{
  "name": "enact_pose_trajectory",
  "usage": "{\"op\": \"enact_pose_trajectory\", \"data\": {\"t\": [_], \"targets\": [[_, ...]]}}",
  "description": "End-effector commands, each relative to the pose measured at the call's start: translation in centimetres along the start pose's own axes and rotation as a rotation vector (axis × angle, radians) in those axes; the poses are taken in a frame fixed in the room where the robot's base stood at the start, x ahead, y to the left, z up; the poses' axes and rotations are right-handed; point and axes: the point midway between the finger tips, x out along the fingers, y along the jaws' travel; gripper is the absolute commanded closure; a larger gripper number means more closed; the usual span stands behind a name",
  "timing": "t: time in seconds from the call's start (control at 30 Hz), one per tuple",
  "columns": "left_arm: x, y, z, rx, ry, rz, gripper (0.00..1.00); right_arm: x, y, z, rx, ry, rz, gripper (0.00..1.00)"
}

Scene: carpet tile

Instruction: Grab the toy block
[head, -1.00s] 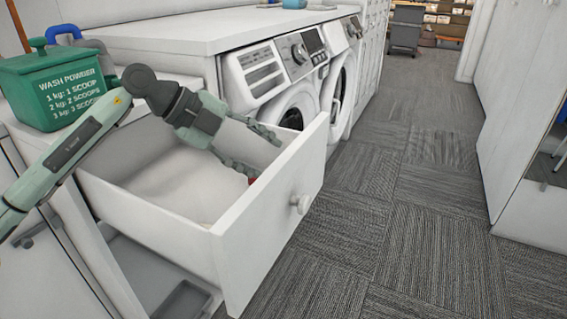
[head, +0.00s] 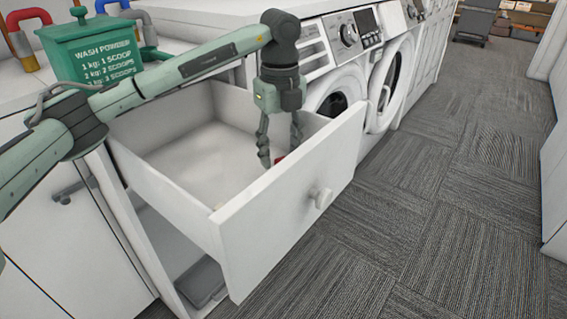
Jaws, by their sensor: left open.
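A small red toy block (head: 279,160) lies inside the open white drawer (head: 187,176), near its front right corner. Only a bit of it shows between my gripper's fingers and the drawer front. My left gripper (head: 279,158) points down into the drawer with its fingers apart, one on each side of the red block as seen from here. I cannot tell whether the fingers touch the block. My right gripper is not in view.
The drawer front with its round knob (head: 323,198) stands beside my fingers. A green wash powder box (head: 95,55) stands on the counter at left. Washing machines (head: 345,65) are behind the drawer. Carpet (head: 440,210) at right is clear.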

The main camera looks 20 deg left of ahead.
Motion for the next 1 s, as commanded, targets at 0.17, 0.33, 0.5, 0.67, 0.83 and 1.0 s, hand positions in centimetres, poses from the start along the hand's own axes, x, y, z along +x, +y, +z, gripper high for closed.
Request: {"op": "enact_pose_trajectory", "data": {"t": [0.17,0.33,0.5,0.67,0.83,1.0], "targets": [[1.77,-0.07,-0.12,0.002,0.001,-0.001,0.52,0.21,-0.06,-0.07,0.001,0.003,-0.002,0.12],[1.77,-0.09,-0.1,0.002,0.001,-0.002,0.52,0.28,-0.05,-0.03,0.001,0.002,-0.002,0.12],[1.75,-0.09,-0.1,0.002,0.001,-0.002,0.73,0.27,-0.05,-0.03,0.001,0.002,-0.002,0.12],[1.73,-0.09,-0.1,0.002,0.001,-0.002,0.89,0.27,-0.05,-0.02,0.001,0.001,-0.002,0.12],[1.72,-0.09,-0.1,0.002,0.001,-0.002,0.9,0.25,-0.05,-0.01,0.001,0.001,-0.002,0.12],[1.46,-0.11,-0.09,0.002,0.0,-0.003,0.9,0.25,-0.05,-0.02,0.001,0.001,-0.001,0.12]]}}
